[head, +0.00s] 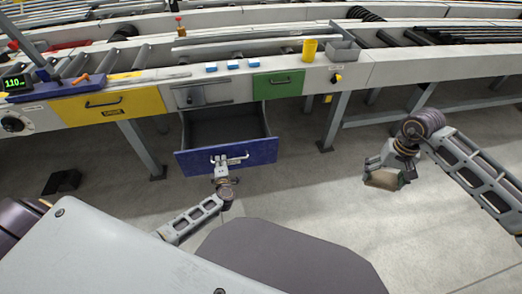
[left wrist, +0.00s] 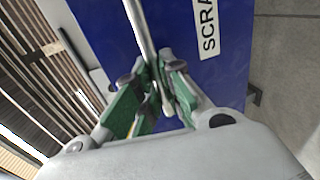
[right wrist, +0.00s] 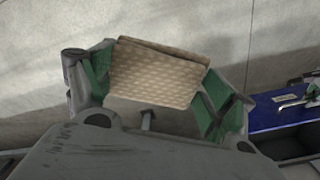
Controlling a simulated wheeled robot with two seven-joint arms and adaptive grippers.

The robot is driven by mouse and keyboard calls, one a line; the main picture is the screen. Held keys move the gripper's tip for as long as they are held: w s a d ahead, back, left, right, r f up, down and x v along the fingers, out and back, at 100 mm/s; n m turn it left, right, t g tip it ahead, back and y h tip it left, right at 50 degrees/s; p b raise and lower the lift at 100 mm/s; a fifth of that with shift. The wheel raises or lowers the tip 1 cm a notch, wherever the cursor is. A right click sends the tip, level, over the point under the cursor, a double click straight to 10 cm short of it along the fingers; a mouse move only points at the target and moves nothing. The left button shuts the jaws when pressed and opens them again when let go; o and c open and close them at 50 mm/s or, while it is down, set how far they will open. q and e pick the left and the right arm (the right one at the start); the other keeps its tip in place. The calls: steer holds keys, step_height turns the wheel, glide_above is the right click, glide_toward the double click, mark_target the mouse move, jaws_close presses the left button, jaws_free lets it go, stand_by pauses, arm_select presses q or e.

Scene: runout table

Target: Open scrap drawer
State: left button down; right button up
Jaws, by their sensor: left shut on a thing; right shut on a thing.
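The blue scrap drawer (head: 262,152) hangs below the table and stands pulled out toward me. Its grey inside (head: 222,132) shows and looks empty. My left gripper (head: 219,163) is shut on the drawer's metal bar handle (head: 238,158). In the left wrist view the green-padded fingers (left wrist: 156,80) close around the handle (left wrist: 138,25), beside the label starting "SCRA" (left wrist: 208,28). My right gripper (head: 390,168) is out to the right, well away from the drawer, shut on a tan patterned block (right wrist: 155,75).
A yellow drawer (head: 110,104) and a green drawer (head: 278,84) are closed on either side. A grey panel with a handle (head: 203,93) is above the blue drawer. Table legs (head: 142,148) stand nearby. A dark object (head: 62,182) lies on the floor at left.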

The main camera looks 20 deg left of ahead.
steer(key=shift+r+p, duration=0.45)
steer(key=shift+r, duration=0.2)
arm_select(q)
steer(key=shift+s+d+r, duration=0.2)
steer(key=shift+s+d, duration=0.1)
steer(key=shift+d, duration=0.35)
steer(key=c, duration=1.5)
jaws_free()
steer(key=shift+f, duration=0.1)
arm_select(e)
steer(key=shift+d, duration=0.15)
arm_select(q)
steer(key=shift+s+a+f, duration=0.1)
steer(key=shift+s+a, duration=0.05)
steer(key=shift+a, duration=0.1)
steer(key=shift+s, duration=0.15)
steer(key=v, duration=1.2)
